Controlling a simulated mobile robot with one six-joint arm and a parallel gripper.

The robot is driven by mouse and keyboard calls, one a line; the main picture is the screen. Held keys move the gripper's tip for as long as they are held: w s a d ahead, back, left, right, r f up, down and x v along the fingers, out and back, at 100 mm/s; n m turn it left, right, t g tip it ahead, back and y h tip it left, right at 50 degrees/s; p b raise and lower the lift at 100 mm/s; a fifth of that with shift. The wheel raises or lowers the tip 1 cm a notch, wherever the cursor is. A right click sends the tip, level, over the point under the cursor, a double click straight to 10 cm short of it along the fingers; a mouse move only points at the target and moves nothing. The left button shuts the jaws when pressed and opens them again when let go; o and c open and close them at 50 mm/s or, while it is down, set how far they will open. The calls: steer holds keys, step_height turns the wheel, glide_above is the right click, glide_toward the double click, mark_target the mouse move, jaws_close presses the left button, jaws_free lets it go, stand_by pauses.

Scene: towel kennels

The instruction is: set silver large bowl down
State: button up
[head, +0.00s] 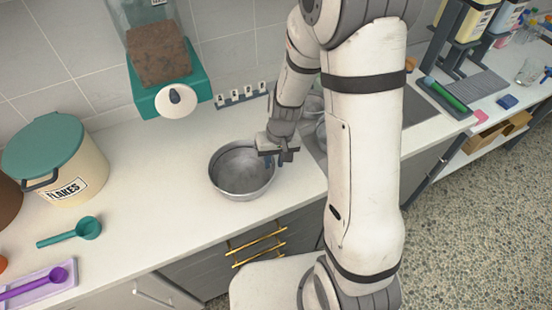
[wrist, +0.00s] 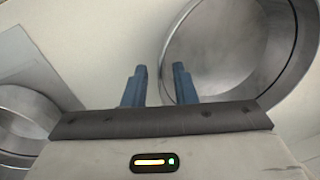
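The large silver bowl (head: 242,172) stands upright and empty on the white counter, near its front edge. It also shows at the upper right of the wrist view (wrist: 222,45). My gripper (head: 275,160) is at the bowl's right rim in the head view. In the wrist view my gripper (wrist: 160,82) points down with its two blue fingers apart. The right finger overlaps the bowl's near rim and the left finger is outside it, with a gap between the left finger and the bowl wall. The exact finger contact is hidden.
Other silver bowls (head: 314,105) are partly hidden behind my arm by the sink; one shows in the wrist view (wrist: 22,118). A FLAKES bin (head: 62,165), teal scoop (head: 85,229) and teal dispenser (head: 163,85) stand left and behind.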

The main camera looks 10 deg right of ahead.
steer(key=shift+w+r, duration=0.1)
steer(key=shift+r, duration=0.5)
step_height(320, 180, up, 11)
steer(key=d, duration=0.2)
steer(key=s+d+r+m+t+h, duration=0.1)
steer(key=s+d+r+t, duration=0.2)
steer(key=s+r, duration=0.7)
steer(key=s+d, duration=0.2)
steer(key=s, duration=0.2)
steer(key=shift+s+r+t+b, duration=0.2)
steer(key=shift+t+b, duration=0.1)
steer(key=shift+f, duration=0.1)
steer(key=shift+f+b, duration=0.5)
